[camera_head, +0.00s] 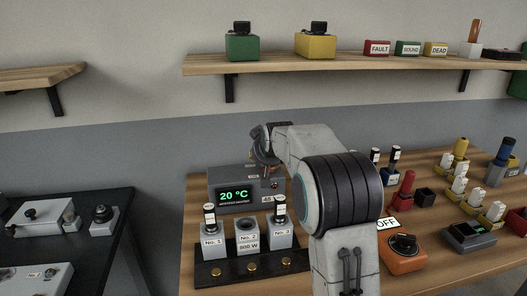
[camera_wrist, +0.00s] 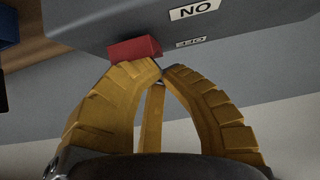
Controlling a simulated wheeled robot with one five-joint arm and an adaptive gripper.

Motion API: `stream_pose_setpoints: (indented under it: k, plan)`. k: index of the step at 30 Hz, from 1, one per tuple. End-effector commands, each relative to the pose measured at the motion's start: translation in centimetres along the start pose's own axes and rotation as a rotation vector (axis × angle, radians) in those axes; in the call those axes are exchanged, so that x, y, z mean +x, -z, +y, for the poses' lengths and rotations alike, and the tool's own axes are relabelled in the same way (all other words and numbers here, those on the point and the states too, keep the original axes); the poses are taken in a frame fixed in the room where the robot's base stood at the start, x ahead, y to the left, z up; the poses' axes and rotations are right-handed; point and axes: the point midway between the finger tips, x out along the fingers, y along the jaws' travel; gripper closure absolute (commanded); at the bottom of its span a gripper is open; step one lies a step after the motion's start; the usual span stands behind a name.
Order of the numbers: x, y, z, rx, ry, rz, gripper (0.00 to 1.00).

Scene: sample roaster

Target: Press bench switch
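In the wrist view a red switch (camera_wrist: 134,49) stands out from the face of a grey housing (camera_wrist: 110,22). A white label (camera_wrist: 194,10) with upside-down ON lettering is to its right, with a smaller, darker label below it. My gripper (camera_wrist: 164,69) has yellow fingers, their tips brought together with nothing held. The left tip is at the red switch's lower edge; I cannot tell whether they touch. In the head view my arm reaches to the grey box (camera_head: 217,181) with a green 20 °C display (camera_head: 235,197). My arm hides part of that box, and the switch is not clear there.
A black rack (camera_head: 231,270) with No. 1 to No. 3 holders stands in front of the box. An orange OFF-labelled unit (camera_head: 403,255) and several tools are right of my arm. A wall shelf (camera_head: 270,66) runs above; a dark side bench (camera_head: 110,205) is at left.

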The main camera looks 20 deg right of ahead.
Motion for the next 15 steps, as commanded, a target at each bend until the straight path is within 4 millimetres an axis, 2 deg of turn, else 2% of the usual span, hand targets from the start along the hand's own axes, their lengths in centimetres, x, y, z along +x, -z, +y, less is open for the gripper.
stream_pose_setpoints:
  k: [15]
  plan:
    - [-0.42,-0.85,-0.04,0.0,0.001,-0.004,1.0]
